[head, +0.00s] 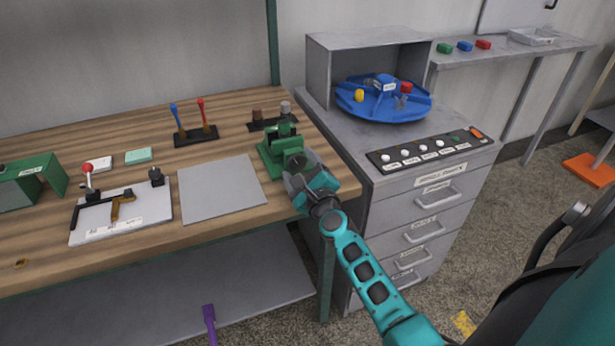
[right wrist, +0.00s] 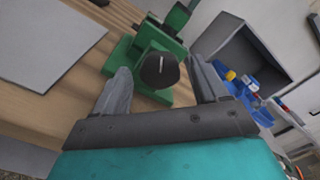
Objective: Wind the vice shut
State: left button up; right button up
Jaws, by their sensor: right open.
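The green vice (head: 277,148) stands at the right end of the wooden workbench. Its dark round winding knob (head: 296,161) faces the bench's front edge. In the right wrist view the vice (right wrist: 146,42) shows with the black knob (right wrist: 160,71), which has a white line on its face, between my finger tips. My right gripper (head: 297,180) is open at the vice's front; in the right wrist view its two fingers (right wrist: 160,88) stand either side of the knob, with visible gaps. Whether the vice jaws touch is hard to tell. My left gripper is not in view.
A grey plate (head: 221,188) lies left of the vice. A toggle clamp board (head: 122,215), a lever block (head: 196,136) and a black block with knobs (head: 272,120) are also on the bench. A grey drawer cabinet (head: 430,195) with a blue carousel (head: 383,106) stands close on the right.

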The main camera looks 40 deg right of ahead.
jog(key=v, duration=1.2)
jog(key=shift+s+b, duration=0.35)
jog(key=shift+a+f, duration=0.1)
jog(key=shift+a, duration=0.05)
jog(key=s+a+f+n+g+y, duration=0.3)
jog(key=s+a+f+n, duration=0.2)
jog(key=n, duration=1.1)
jog(key=s+a+f+n+g+y, duration=0.3)
jog(key=s+a+f+n, duration=0.3)
jog(key=n, duration=1)
notch_tip(320, 180, down, 3)
jog(key=a, duration=0.2)
jog(key=shift+s+a+g, duration=0.2)
jog(key=shift+a+g, duration=0.1)
